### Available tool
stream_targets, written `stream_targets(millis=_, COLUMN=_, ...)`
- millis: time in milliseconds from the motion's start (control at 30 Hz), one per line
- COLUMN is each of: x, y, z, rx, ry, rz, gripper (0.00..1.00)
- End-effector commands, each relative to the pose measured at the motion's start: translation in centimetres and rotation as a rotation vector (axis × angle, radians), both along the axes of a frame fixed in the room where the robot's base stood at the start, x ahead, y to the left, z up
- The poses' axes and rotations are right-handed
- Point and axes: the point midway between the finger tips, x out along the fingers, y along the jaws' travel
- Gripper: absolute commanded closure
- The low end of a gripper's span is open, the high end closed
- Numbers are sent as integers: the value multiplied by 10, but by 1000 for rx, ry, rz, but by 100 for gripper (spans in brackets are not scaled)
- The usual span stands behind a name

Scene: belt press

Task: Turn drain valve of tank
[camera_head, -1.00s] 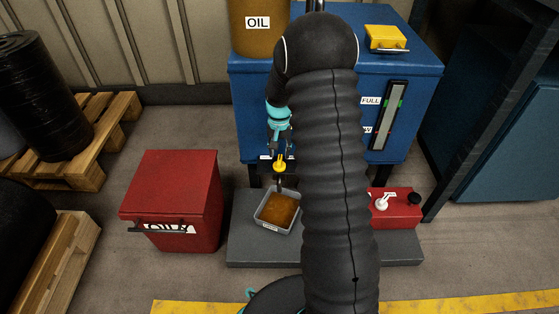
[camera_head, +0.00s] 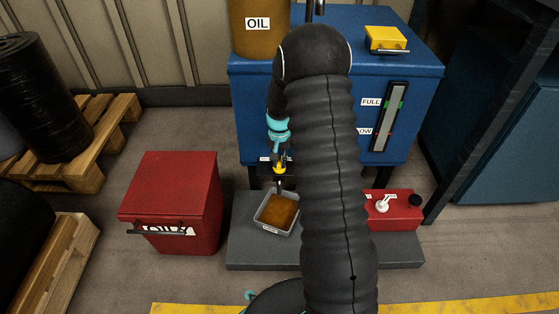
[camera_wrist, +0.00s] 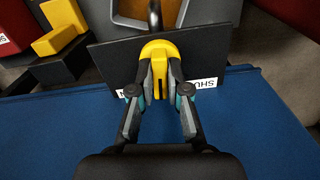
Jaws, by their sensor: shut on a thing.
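The blue tank (camera_head: 330,90) stands at the back centre in the head view, and its blue face (camera_wrist: 60,130) fills much of the wrist view. The yellow drain valve handle (camera_wrist: 159,58) sits in front of a dark plate (camera_wrist: 215,45) with white labels, one reading "SHU", the rest covered. My gripper (camera_wrist: 160,80) is shut on the handle, one finger on each side. In the head view the handle (camera_head: 279,168) shows small below my gripper, above a grey tray (camera_head: 264,222) of brown liquid. My arm hides part of the tank front.
A red bin (camera_head: 175,200) with a label stands left of the tray. A red box with a white knob (camera_head: 393,210) is on the right of the grey platform (camera_head: 250,255). Pallets (camera_head: 85,140) are at the left, and a dark post is at the right.

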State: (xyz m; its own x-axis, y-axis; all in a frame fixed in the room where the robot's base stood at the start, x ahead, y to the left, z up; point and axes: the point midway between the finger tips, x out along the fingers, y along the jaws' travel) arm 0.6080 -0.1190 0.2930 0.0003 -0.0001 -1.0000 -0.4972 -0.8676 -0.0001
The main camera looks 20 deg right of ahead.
Motion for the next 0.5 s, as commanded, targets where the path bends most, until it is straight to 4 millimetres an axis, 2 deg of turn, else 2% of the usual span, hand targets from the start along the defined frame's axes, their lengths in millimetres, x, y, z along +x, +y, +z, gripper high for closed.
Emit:
stream_targets(millis=267, x=0, y=0, z=0, rx=0, ry=1, rz=39, gripper=100)
stream_targets(millis=500, x=0, y=0, z=1, rx=0, ry=1, rz=177, gripper=100)
